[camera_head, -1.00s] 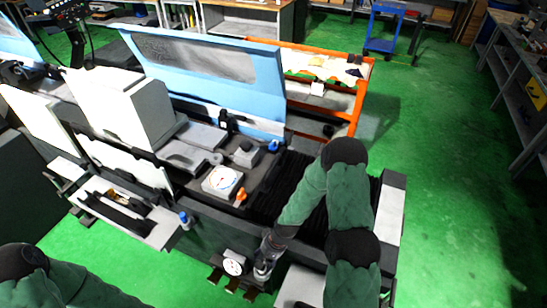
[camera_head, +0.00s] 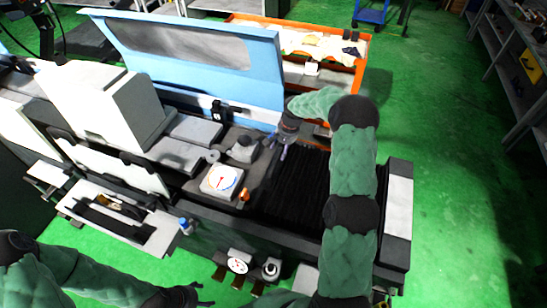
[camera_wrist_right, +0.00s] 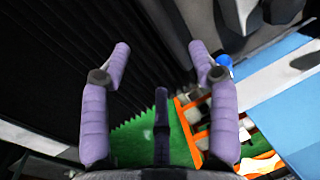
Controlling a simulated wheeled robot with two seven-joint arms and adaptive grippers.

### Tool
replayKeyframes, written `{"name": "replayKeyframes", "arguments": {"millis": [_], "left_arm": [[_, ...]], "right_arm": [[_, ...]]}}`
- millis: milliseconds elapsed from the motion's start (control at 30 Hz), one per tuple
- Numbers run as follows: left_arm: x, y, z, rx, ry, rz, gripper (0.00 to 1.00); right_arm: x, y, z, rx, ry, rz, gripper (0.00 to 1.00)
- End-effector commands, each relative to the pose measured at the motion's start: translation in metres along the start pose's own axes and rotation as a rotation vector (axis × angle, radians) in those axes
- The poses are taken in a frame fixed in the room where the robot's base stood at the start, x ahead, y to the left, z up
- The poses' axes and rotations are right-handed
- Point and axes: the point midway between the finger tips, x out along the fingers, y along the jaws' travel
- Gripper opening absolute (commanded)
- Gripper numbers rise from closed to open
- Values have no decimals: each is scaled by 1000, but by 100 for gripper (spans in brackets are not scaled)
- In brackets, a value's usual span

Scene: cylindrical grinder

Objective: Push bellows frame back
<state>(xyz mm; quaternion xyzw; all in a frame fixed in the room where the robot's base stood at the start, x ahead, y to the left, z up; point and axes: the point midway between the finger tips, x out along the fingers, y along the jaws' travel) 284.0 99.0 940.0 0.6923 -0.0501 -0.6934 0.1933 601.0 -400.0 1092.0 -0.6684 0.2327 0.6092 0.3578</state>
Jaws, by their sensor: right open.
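The black pleated bellows (camera_head: 292,190) lies along the right part of the grinder bed; its folds also fill the upper left of the right wrist view (camera_wrist_right: 55,50). I cannot make out the edge of its frame. My right gripper (camera_head: 278,152) is above the bellows' far left corner, pointing down. Its two purple fingers (camera_wrist_right: 163,58) are spread with nothing between them; I cannot tell whether they touch the bellows. My right arm hides the bellows' right part. My left gripper (camera_head: 203,294) is low at the bottom, clear of the bellows; its finger opening is unclear.
A grey block with a dial gauge (camera_head: 221,182) and an orange knob stands left of the bellows. The blue grinder cover (camera_head: 200,55) rises behind. An orange cart (camera_head: 358,85) stands beyond it. Green floor (camera_head: 450,150) is clear at the right.

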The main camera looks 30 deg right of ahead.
Motion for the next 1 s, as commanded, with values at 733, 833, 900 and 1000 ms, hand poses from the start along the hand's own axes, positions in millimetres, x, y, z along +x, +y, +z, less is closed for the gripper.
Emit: {"name": "replayKeyframes", "arguments": {"millis": [733, 833, 900, 1000], "left_arm": [[-12, 4, 0, 0, 2, 0, 67], [-12, 4, -1, 0, 2, 0, 67], [-12, 4, -1, 0, 2, 0, 67], [-12, 4, -1, 0, 2, 0, 67]], "right_arm": [[96, 0, 1, -1, -1, -1, 61], [97, 0, 1, -1, 0, -1, 61], [97, 0, 1, -2, 0, -1, 61], [97, 0, 1, -2, 0, -1, 61]]}}
